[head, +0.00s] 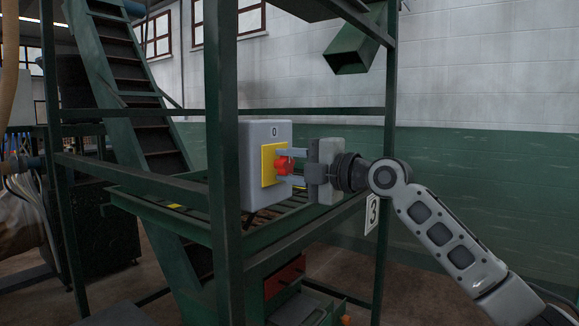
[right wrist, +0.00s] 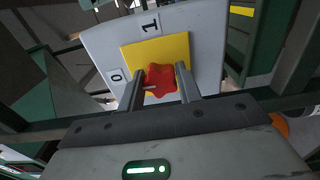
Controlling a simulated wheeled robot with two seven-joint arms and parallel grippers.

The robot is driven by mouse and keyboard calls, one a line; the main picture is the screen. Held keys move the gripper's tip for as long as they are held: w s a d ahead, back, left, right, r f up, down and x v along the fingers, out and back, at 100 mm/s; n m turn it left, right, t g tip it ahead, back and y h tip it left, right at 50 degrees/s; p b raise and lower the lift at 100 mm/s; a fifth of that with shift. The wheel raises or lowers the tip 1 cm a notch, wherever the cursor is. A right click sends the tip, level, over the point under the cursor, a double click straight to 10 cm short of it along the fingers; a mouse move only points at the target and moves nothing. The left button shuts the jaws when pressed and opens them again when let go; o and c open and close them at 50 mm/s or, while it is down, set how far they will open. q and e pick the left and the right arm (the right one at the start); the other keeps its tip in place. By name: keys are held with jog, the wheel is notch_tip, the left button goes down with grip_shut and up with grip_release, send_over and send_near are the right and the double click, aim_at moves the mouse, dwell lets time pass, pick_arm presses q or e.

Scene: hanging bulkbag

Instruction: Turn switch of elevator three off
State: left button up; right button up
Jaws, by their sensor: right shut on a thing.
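A grey switch box (head: 258,190) with a yellow plate (head: 268,167) stands on the green metal frame. A red knob (head: 284,164) sits on the plate. My right gripper (head: 287,164) comes in from the right and is shut on the red knob. In the right wrist view the two fingers (right wrist: 161,88) hold the sides of the red knob (right wrist: 160,79). There the marks 0 and 1 show on the grey box (right wrist: 100,45) beside the yellow plate (right wrist: 135,55). A sign with 3 (head: 372,214) hangs on the frame below. My left gripper is not in view.
Green posts (head: 225,120) and rails surround the box, with one thick post just left of it. A green stair (head: 125,70) rises at the left. A green chute (head: 356,52) hangs above right. The space right of the frame is open before the wall (head: 475,190).

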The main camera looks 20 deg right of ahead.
jog(key=o, duration=1)
jog(key=shift+b+v, duration=1.6)
jog(key=shift+v, duration=6.4)
jog(key=shift+f, duration=0.15)
